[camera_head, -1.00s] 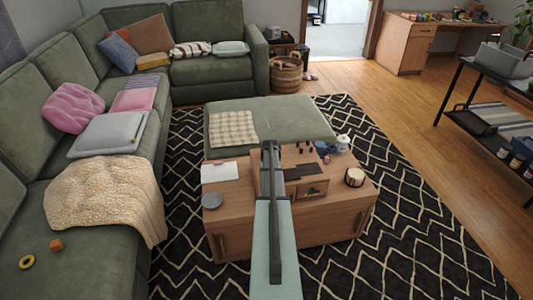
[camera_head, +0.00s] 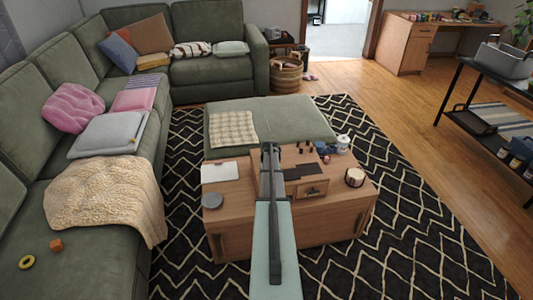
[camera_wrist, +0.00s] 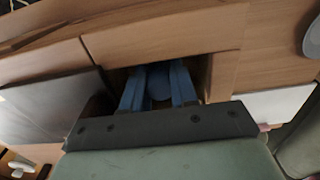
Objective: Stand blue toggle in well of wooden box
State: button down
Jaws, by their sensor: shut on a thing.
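The wooden box (camera_head: 313,188) stands on the coffee table, partly behind my arm in the head view. In the wrist view, the box (camera_wrist: 165,40) has a dark well opening in the middle. My gripper (camera_wrist: 157,80) points down into this well, with a finger on each side of a rounded blue piece, the blue toggle (camera_wrist: 158,88). The gripper is shut on it. The toggle's lower end and whether it touches the well floor are hidden. In the head view my arm hides the fingertips and the toggle.
A dark flat panel (camera_wrist: 50,112) lies beside the well. A white sheet (camera_head: 220,171), a grey round item (camera_head: 211,200), a dark-sided candle or cup (camera_head: 354,177) and a lidded jar (camera_head: 343,142) are on the coffee table. The table's front left is fairly clear.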

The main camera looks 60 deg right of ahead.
jog(key=shift+f, duration=0.35)
jog(key=shift+a+f, duration=0.1)
jog(key=shift+f, duration=0.15)
jog(key=c, duration=0.8)
grip_release()
jog(key=shift+r, duration=4.6)
